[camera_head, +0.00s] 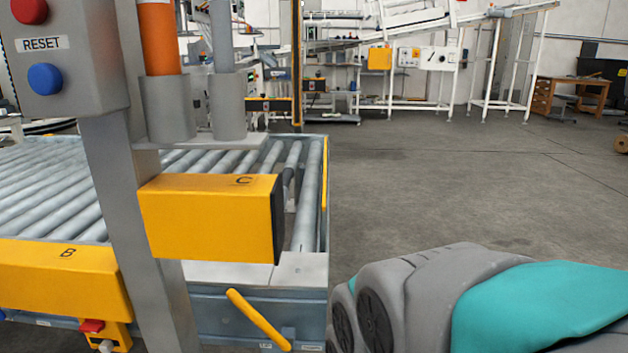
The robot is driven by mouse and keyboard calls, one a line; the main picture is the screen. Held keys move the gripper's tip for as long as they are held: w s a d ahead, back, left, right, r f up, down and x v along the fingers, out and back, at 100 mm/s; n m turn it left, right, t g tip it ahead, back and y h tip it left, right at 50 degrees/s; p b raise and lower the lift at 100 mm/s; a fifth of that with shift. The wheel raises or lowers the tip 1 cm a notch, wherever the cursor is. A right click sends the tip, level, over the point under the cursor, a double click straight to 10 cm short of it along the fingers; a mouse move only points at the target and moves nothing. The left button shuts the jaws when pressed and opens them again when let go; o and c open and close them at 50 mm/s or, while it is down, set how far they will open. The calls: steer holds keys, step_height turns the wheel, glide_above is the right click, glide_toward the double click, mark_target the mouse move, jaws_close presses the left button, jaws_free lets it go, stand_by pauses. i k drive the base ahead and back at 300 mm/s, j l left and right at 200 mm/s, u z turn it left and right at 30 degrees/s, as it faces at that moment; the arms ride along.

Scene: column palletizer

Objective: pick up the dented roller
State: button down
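A grey roller (222,37) stands upright in a grey cup (228,105) on a small bracket at the post. An orange roller (160,38) stands upright in a second cup (167,107) just left of it. The tops of both run out of the picture, and no dent shows on either. A roller conveyor (325,190) with several grey rollers lies behind the post, and I cannot make out a dent there. My gripper is not in view; only a grey and teal part of my own body shows at the lower right.
A grey post (130,215) carries a control box (62,88) with RESET, red and blue buttons. Yellow boxes marked C (205,220) and B (60,275) sit in front of the conveyor. The floor (440,180) right of the conveyor is clear. A wooden desk (575,92) stands far right.

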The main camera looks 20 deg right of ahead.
mark_target(290, 166)
steer(key=l+z, duration=0.15)
steer(key=i+l+u, duration=0.3)
steer(key=i+l, duration=0.55)
steer(key=l, duration=0.1)
